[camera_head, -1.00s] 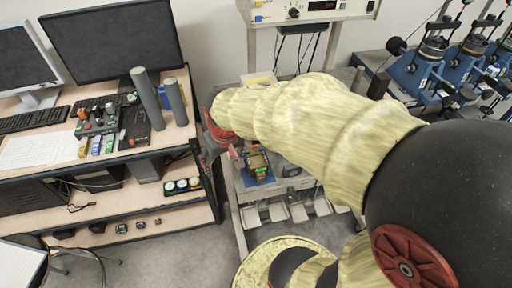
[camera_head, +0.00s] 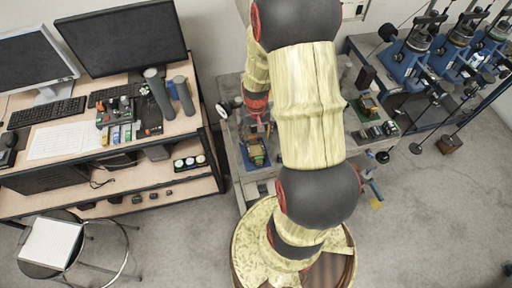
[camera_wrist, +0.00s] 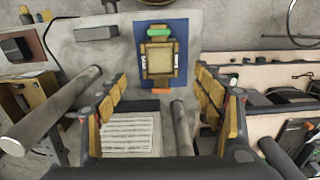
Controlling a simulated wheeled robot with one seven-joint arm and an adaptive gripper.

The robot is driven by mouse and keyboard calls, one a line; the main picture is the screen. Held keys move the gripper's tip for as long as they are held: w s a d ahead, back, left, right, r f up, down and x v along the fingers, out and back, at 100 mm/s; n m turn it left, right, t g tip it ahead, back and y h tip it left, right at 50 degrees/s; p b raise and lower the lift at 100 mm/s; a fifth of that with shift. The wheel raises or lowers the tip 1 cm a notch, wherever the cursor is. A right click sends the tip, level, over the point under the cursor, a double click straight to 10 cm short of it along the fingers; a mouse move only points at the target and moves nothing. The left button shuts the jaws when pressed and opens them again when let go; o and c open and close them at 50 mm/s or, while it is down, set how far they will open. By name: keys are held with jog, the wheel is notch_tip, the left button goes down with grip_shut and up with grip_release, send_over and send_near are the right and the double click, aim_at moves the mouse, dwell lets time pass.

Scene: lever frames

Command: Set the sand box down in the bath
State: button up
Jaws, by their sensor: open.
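A boxy yellow-brown block with a green strip at one end and orange at the other, apparently the sand box (camera_wrist: 160,60), sits on a blue mat (camera_wrist: 181,30) in the wrist view. In the head view this sand box (camera_head: 256,151) is on the grey bench, left of my arm. My gripper (camera_wrist: 162,84) is open and empty, its two padded fingers left and right of the lower end of the box in the wrist view, with no contact visible. I cannot pick out the bath with certainty.
Blue lever frames (camera_head: 411,58) stand at the right. A desk (camera_head: 70,165) with monitors is at the left, a stool (camera_head: 52,242) in front.

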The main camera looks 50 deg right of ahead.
aim_at(256, 149)
jog(key=shift+f+b, duration=3.8)
jog(key=shift+f, duration=1.7)
jog(key=shift+c, duration=1.2)
jog(key=c, duration=1.1)
jog(key=shift+c, duration=0.3)
jog(key=shift+r, duration=0.2)
jog(key=shift+r+p, duration=2.7)
jog(key=shift+r, duration=0.95)
